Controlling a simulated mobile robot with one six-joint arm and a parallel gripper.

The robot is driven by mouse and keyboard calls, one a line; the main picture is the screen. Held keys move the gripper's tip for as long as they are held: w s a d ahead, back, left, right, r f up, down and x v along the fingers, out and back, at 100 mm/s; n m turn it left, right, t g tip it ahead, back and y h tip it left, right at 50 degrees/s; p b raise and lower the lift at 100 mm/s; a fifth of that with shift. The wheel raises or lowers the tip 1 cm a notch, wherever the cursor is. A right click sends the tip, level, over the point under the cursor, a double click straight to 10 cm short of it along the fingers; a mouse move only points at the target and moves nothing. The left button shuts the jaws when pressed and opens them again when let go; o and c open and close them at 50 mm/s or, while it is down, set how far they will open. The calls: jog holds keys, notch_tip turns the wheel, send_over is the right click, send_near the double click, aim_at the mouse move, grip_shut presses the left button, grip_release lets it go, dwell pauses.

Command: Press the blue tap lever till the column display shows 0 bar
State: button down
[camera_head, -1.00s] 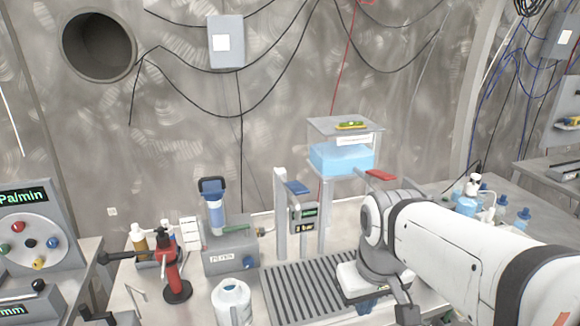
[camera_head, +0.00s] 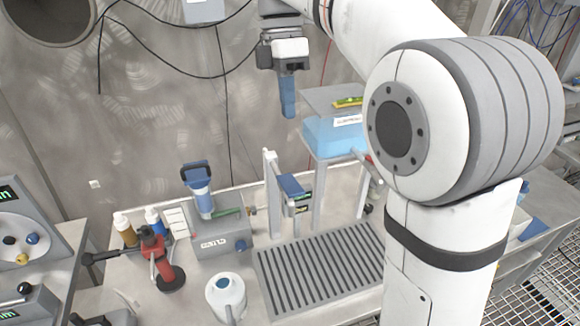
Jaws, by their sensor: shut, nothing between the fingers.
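The blue tap lever (camera_head: 291,185) sits near the top of a grey column (camera_head: 272,200) at the middle of the bench. The column display (camera_head: 302,203) is a small dark panel with green marks just below the lever, turned partly away; its reading is too small to make out. My gripper (camera_head: 288,112) hangs from my raised arm with its blue fingers pointing down and shut, holding nothing. In the picture it is above the lever and clearly apart from it, in front of the back wall. How far it is in depth I cannot tell.
A tank of blue liquid (camera_head: 330,137) with a yellow-green level (camera_head: 347,102) on top stands right of the column. My arm hides the bench's right part. A slatted grey drain (camera_head: 320,270), white bottle (camera_head: 226,297), grey box (camera_head: 215,243) and red tool (camera_head: 160,262) are nearby.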

aim_at(294, 188)
jog(key=shift+f, duration=0.1)
jog(key=x, duration=1.4)
jog(key=shift+a, duration=0.15)
